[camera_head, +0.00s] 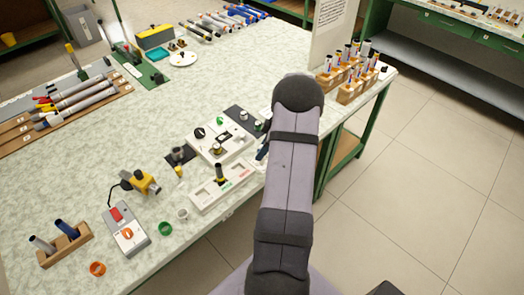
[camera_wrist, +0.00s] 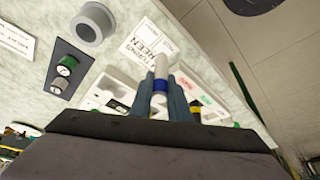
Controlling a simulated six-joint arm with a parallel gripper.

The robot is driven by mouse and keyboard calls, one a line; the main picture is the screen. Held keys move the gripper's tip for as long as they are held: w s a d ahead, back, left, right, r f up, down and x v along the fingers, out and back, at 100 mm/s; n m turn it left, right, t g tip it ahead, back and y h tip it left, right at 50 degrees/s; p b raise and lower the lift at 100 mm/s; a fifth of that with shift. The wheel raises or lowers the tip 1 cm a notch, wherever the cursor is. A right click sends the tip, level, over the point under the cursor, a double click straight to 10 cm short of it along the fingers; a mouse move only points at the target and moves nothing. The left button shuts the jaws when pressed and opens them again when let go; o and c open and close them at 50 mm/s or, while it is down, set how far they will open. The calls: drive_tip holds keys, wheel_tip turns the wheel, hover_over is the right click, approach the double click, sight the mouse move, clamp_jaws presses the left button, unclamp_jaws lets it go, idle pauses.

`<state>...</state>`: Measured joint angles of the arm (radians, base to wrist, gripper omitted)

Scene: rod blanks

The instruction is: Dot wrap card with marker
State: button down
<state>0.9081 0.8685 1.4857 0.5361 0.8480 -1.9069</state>
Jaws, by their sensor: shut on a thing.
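My gripper (camera_wrist: 165,92) shows in the wrist view, with its two blue-grey fingers shut on a slim white cylinder with a blue band (camera_wrist: 161,68), which looks like the marker. The held piece points up the picture, and its end overlaps the edge of a white printed card (camera_wrist: 148,42). In the head view my arm hides most of the gripper and the card.
A dark plate with green-banded pieces (camera_wrist: 63,67) and a grey ring (camera_wrist: 93,23) lie left of the card. A white tray with red and green labels (camera_head: 223,187) is near the table's front edge. Wooden racks of markers (camera_head: 350,91) stand at the right corner.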

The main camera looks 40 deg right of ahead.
drive_tip(key=shift+f+b, duration=0.55)
idle(0.7)
drive_tip(key=shift+r, duration=0.1)
idle(0.4)
drive_tip(key=shift+r+p, duration=1.9)
drive_tip(key=shift+r, duration=2.05)
drive_tip(key=shift+f, duration=0.1)
